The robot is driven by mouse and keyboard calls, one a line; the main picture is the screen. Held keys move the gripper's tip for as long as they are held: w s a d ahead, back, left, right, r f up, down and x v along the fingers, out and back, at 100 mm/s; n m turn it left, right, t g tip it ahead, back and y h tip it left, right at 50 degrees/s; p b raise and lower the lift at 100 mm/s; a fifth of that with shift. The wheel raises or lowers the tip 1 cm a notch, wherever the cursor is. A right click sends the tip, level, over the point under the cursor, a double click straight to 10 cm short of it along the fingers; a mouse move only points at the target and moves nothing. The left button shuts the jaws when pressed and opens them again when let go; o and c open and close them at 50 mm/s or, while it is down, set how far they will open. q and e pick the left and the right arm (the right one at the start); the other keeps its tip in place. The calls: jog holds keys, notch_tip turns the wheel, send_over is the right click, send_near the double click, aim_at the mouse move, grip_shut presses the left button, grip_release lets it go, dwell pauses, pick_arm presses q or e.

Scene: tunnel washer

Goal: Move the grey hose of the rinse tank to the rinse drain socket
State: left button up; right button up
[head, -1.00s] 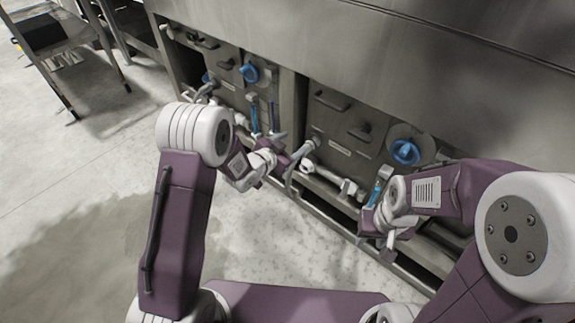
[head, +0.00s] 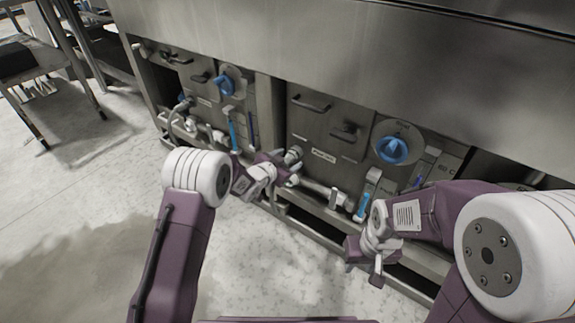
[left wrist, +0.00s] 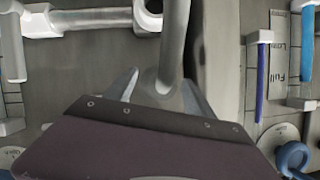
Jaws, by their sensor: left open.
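In the left wrist view a grey hose (left wrist: 174,45) runs down from the top edge, and its lower end lies between the two fingers of my left gripper (left wrist: 160,92). The fingers stand apart on either side of it; I cannot tell whether they touch it. In the head view my left gripper (head: 286,170) is at the lower left of the right-hand tank panel, beside a grey fitting (head: 293,156); the arm hides most of the hose there. My right gripper (head: 366,258) hangs in front of the lower frame, away from the hose. I cannot make out which socket is the rinse drain.
A pale pipe (head: 325,190) runs along the panel foot, near a blue level gauge (head: 362,204). A blue knob (head: 392,150) is above. Another panel with a blue knob (head: 224,85) and a curved hose (head: 172,118) is at left. The floor (head: 90,195) at left is clear.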

pick_arm(q)
grip_shut()
jog(key=c, duration=1)
grip_release()
grip_shut()
jog(key=shift+s+a+p, duration=0.2)
jog(key=shift+s+a, duration=0.55)
jog(key=shift+s, duration=0.25)
jog(key=shift+s+a+p, duration=0.15)
jog(key=shift+s+a, duration=0.55)
jog(key=shift+s, duration=0.25)
